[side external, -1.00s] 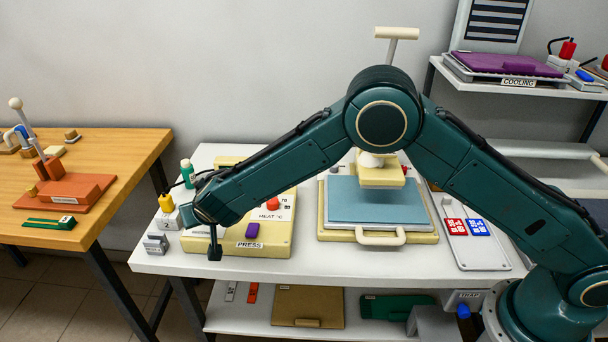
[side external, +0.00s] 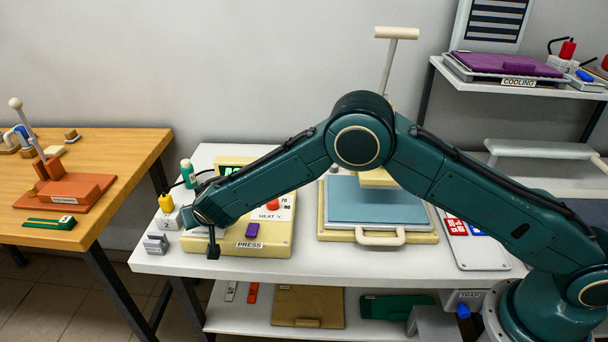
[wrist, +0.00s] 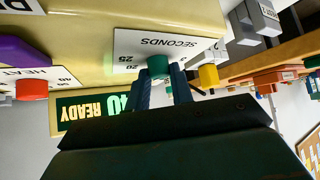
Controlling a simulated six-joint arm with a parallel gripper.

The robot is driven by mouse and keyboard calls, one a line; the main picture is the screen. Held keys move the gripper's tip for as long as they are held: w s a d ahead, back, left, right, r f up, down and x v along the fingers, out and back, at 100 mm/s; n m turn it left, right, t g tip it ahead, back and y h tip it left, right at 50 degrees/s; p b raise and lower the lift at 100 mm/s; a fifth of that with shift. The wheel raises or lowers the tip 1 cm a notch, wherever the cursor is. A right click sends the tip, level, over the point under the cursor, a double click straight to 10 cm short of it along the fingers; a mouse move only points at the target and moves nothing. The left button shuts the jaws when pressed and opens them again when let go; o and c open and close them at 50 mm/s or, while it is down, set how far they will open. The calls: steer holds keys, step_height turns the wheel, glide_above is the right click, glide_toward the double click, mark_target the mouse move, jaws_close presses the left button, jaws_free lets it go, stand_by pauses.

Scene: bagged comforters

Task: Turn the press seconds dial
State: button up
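The press (side external: 268,248) is a cream box on the white table. Its seconds dial is a small green knob (wrist: 158,66) on a white plate marked SECONDS, with 20 and 25 visible. In the wrist view my gripper's blue fingers (wrist: 160,85) stand on either side of this knob, their tips beside it. I cannot tell whether they press on it. My forearm hides the dial in the side view, where the dark gripper end (side external: 213,245) shows at the press's front left. The press display (wrist: 95,108) reads READY with green digits, partly covered.
A red heat dial (side external: 272,204) and a purple button (side external: 252,230) sit on the press. The heat plate (side external: 375,200) lies to the right.

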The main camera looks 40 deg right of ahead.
jaws_close()
steer(key=shift+d+n+y, duration=0.1)
steer(key=shift+n+y, duration=0.2)
steer(key=shift+n, duration=0.1)
steer(key=n+y, duration=0.2)
steer(key=n, duration=0.1)
steer(key=shift+d, duration=0.25)
steer(key=n+y, duration=0.1)
steer(key=n, duration=0.1)
steer(key=n+g+y, duration=0.1)
steer(key=y, duration=0.1)
steer(key=n+y, duration=0.1)
steer(key=n, duration=0.1)
steer(key=shift+w+d+n, duration=0.15)
steer(key=shift+d+n, duration=0.1)
steer(key=shift+n, duration=0.05)
steer(key=n+g+y, duration=0.1)
steer(key=n, duration=0.1)
steer(key=n+g+y, duration=0.2)
steer(key=n, duration=0.1)
steer(key=shift+w+d, duration=0.1)
steer(key=shift+w, duration=0.05)
steer(key=shift+w+f+n+g+y, duration=0.1)
steer(key=shift+n+g+y, duration=0.4)
steer(key=shift+n+g, duration=1.4)
steer(key=shift+n, duration=0.5)
